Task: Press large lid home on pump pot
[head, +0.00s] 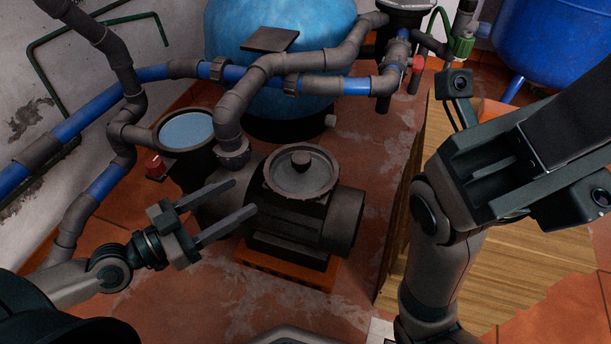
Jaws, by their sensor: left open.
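A round grey lid (300,172) with a dark centre knob lies flat on top of the dark pump motor body (298,212). The pump pot (186,147), a dark cylinder with a pale blue round top face, stands left of and behind it. I cannot tell whether that blue face is water or a clear cover. My left gripper (241,198) is open and empty. Its two fingers point right, in front of the pot and just left of the motor, apart from the lid in the picture. My right gripper is not visible; only its arm shows.
Grey and blue pipes (255,78) cross above and behind the pump. A blue tank (290,35) with a dark plate stands behind; another blue tank (550,38) is at top right. A red knob (154,166) sits beside the pot. Terracotta floor (190,290) in front is clear.

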